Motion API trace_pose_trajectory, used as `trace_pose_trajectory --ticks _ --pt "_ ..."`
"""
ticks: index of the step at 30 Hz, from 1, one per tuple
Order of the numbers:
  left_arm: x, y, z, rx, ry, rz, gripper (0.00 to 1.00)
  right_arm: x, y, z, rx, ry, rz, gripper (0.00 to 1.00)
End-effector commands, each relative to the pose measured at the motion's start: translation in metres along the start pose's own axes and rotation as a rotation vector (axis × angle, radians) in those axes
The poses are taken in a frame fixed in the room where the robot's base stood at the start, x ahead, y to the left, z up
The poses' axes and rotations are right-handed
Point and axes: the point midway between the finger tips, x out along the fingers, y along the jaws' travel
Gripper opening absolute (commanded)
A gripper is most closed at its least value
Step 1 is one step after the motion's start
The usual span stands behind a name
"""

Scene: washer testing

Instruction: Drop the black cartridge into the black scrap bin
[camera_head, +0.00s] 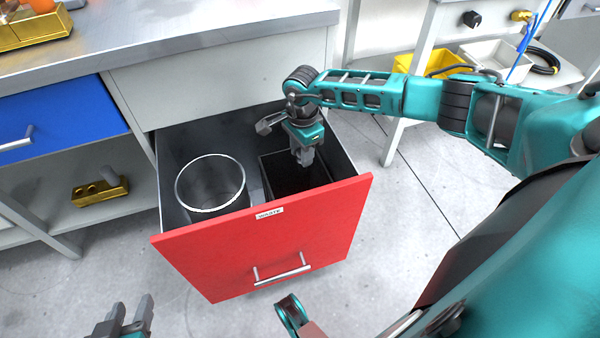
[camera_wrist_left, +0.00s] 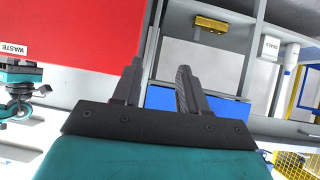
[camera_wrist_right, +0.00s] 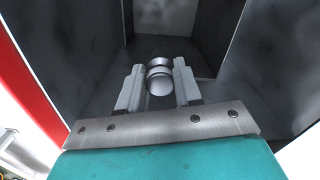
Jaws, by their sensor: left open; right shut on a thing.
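My right gripper (camera_head: 304,158) points down over the black square scrap bin (camera_head: 282,180) in the open red drawer. In the right wrist view its fingers (camera_wrist_right: 158,88) are shut on a small cylinder, the cartridge (camera_wrist_right: 158,78), whose pale, shiny rounded end shows; its black part is not clear. The cartridge is hard to make out in the head view. My left gripper (camera_head: 125,322) is open and empty, low in front of the drawer; it also shows in the left wrist view (camera_wrist_left: 155,88).
A round grey container (camera_head: 210,185) stands left of the bin in the red drawer (camera_head: 265,240), labelled WASTE. A steel-topped bench (camera_head: 180,40) lies behind, with a blue drawer (camera_head: 60,125) at left. Yellow and white trays (camera_head: 490,55) stand at back right.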

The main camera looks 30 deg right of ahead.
Motion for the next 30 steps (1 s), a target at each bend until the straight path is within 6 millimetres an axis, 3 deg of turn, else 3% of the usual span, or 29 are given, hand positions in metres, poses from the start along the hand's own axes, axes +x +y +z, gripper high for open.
trace_pose_trajectory --ticks 1,9,20,21,30 --pt "0.004 0.001 0.005 -0.001 0.002 0.003 0.43 0.011 0.000 0.000 0.000 0.000 0.001 0.02" --pt "0.013 0.009 0.015 -0.008 -0.006 0.023 0.43 0.041 0.000 0.000 -0.002 0.000 0.000 0.02" --pt "0.012 0.013 0.006 -0.015 0.010 0.031 0.43 0.044 0.000 0.000 -0.003 0.000 0.000 0.02" --pt "0.012 0.013 0.005 -0.014 0.010 0.031 0.43 0.044 0.000 0.000 -0.003 0.000 0.000 0.38" --pt "0.013 0.010 0.006 -0.014 0.010 0.026 0.43 0.044 0.000 0.000 -0.003 0.000 0.000 0.64"
